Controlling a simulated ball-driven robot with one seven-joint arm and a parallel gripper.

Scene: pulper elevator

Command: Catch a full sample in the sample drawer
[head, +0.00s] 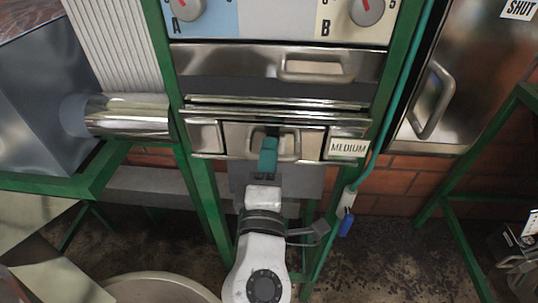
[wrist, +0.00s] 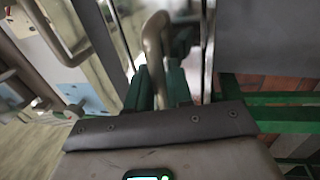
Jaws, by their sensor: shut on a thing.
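A small metal drawer (head: 236,143), which looks like the sample drawer, sits low in the green-framed machine beside a label reading MEDIUM (head: 348,148). My gripper (head: 268,148) has its teal fingers shut on this drawer's bar handle (head: 291,146). The wrist view shows the handle (wrist: 155,34) as a bent metal loop passing between the gripper fingers (wrist: 163,90). The drawer front looks near the frame around it; I cannot tell how far it stands out. The inside of the drawer is hidden, so no sample shows.
A wider drawer or panel with a handle (head: 315,68) is above, under dials A (head: 186,6) and B (head: 367,10). A shiny pipe (head: 128,115) is at left. A metal door marked SHUT (head: 430,80) is at right. Green legs (head: 207,205) flank my arm.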

